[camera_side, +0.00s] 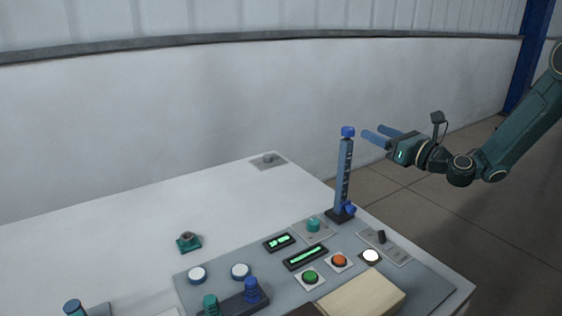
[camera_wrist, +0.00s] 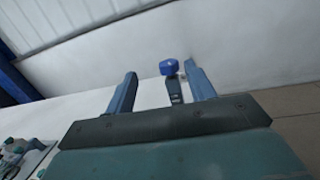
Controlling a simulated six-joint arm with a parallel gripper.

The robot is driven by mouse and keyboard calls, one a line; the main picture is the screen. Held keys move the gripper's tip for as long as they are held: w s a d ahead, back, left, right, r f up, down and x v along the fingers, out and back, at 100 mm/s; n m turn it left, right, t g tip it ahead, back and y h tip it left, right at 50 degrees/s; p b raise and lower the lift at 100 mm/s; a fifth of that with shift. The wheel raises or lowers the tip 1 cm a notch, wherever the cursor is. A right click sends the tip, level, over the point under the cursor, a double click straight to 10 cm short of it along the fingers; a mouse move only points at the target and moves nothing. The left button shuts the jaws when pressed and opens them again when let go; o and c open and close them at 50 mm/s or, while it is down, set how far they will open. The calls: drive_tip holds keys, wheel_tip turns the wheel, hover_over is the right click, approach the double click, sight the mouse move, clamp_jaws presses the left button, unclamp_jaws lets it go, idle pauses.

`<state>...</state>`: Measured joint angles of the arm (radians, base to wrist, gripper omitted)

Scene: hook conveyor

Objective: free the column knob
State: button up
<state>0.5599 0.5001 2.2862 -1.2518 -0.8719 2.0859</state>
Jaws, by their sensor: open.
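A dark blue column (camera_side: 343,175) stands upright at the back edge of the control panel. A blue knob (camera_side: 347,131) caps its top, and a second blue knob (camera_side: 349,208) sits low at its base. My gripper (camera_side: 374,131) is open and empty, right of the column top at about its height, with its two blue fingers pointing at it. In the wrist view the top knob (camera_wrist: 169,67) and the upper column (camera_wrist: 175,91) appear between the fingers, nearer the right one. The knob looks beyond the fingertips, with no contact visible. The lower column is hidden there.
The grey panel (camera_side: 400,282) holds a teal knob (camera_side: 313,225), green button (camera_side: 310,277), orange button (camera_side: 339,260), small lever (camera_side: 381,237) and green displays. A pale wooden block (camera_side: 362,294) lies in front. The white table (camera_side: 120,225) is mostly clear at left.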

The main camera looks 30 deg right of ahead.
sight(353, 133)
drive_tip(key=s+f+h, duration=0.2)
drive_tip(key=s, duration=0.1)
drive_tip(key=shift+s+a+f+m+g, duration=0.15)
drive_tip(key=shift+s+f+m+g, duration=0.05)
drive_tip(key=shift+f+m+g, duration=0.1)
drive_tip(key=shift+w, duration=0.1)
drive_tip(key=shift+w, duration=6.8)
drive_tip(key=c, duration=0.9)
